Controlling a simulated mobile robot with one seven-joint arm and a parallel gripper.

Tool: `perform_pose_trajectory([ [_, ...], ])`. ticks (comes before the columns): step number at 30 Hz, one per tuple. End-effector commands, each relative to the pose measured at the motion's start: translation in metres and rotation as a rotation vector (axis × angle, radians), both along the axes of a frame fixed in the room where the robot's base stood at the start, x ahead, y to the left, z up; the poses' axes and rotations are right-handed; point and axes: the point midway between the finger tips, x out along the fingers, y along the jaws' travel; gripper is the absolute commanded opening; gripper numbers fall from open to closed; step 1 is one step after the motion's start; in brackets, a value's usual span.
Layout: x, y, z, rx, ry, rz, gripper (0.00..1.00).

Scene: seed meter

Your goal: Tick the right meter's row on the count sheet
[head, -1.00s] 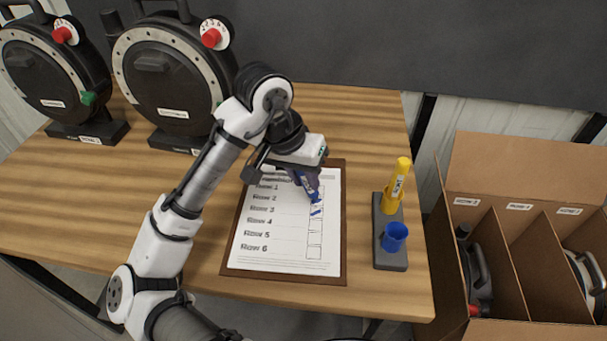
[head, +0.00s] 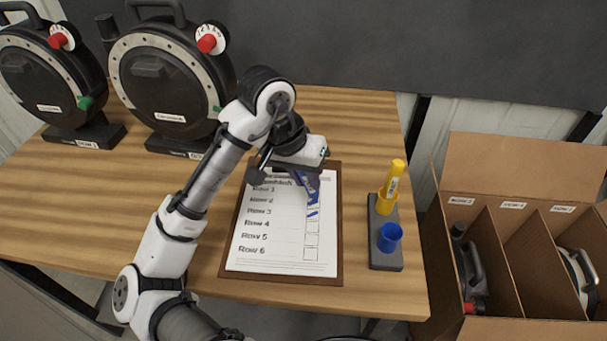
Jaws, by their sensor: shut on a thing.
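My gripper (head: 307,176) is shut on a blue marker (head: 313,190), tilted, with its tip end low over the upper part of the box column. The count sheet (head: 265,250) lies on a brown clipboard (head: 233,272), with rows 1 to 6 labelled. A blue stroke (head: 313,212) shows at about the Row 3 box; my gripper and the marker hide the boxes above. The right meter (head: 170,85) is a black round drum with a red knob; its base label is partly hidden by my arm. The left meter (head: 50,80) stands beside it.
A grey holder (head: 386,262) right of the clipboard carries an upright yellow marker (head: 394,180) and an empty-looking blue cup (head: 390,236). A cardboard box (head: 520,170) with labelled compartments stands right of the table. The table's front left is clear.

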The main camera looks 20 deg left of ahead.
Motion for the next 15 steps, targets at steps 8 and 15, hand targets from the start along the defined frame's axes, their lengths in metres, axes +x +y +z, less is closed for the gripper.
perform_pose_trajectory([
  [8, 0.001, -0.001, 0.0, -0.002, 0.0, -0.002, 0.0],
  [15, 0.0, -0.001, 0.016, -0.001, 0.0, -0.002, 0.0],
])
